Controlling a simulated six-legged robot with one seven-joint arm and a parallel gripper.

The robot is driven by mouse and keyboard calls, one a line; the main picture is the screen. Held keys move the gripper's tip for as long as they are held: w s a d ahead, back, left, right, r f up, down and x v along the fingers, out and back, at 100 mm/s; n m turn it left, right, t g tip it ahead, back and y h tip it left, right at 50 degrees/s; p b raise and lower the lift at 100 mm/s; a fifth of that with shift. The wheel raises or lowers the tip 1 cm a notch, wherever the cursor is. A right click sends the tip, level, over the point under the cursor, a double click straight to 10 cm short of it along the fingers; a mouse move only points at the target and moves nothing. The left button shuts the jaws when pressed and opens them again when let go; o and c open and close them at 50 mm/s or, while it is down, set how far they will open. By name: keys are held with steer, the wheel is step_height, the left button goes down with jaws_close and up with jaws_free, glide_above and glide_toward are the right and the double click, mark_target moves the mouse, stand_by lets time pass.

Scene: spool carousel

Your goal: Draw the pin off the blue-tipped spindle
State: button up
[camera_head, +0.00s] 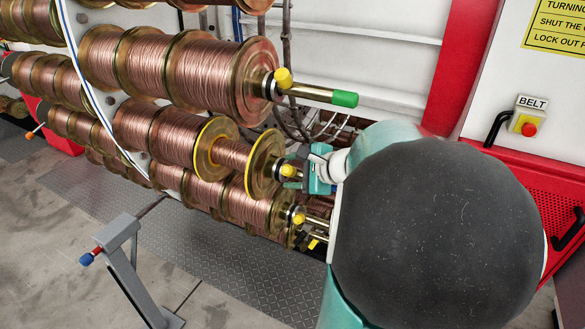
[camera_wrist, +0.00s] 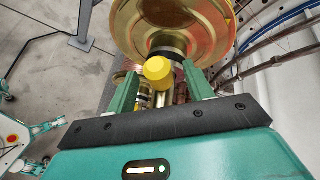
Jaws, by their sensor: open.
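My gripper (camera_head: 309,170) is at the outer end of the middle spindle, beside a spool with yellow-rimmed flanges (camera_head: 264,165). A pin with a yellow knob (camera_head: 288,170) stands at that spindle, just in front of the outer flange. In the wrist view, the knob (camera_wrist: 158,70) shows between my two green fingers (camera_wrist: 160,88), with space on both sides. The fingers are open and hold nothing. The gripper covers this spindle's end, so I cannot see its tip colour.
A green-tipped spindle (camera_head: 344,99) with its own yellow knob (camera_head: 284,78) sticks out above. Another yellow-knobbed spindle (camera_head: 299,218) lies below. Cables (camera_wrist: 270,62) hang near the gripper's right side in the wrist view. A grey stand (camera_head: 130,270) is on the floor at left.

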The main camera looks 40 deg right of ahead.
steer(key=c, duration=1.1)
steer(key=shift+m+g+y, duration=0.3)
steer(key=shift+m+y, duration=0.2)
steer(key=a+r, duration=0.1)
steer(key=r, duration=0.1)
steer(key=s+a+r, duration=0.1)
steer(key=a+r, duration=0.2)
steer(key=r, duration=0.1)
steer(key=shift+s+a, duration=0.25)
steer(key=shift+s, duration=0.05)
steer(key=shift+a, duration=0.1)
steer(key=shift+s+a, duration=0.65)
steer(key=shift+a, duration=1.2)
steer(key=shift+s+a, duration=0.7)
steer(key=shift+a, duration=1.15)
steer(key=shift+s+a, duration=0.65)
steer(key=shift+a, duration=1.2)
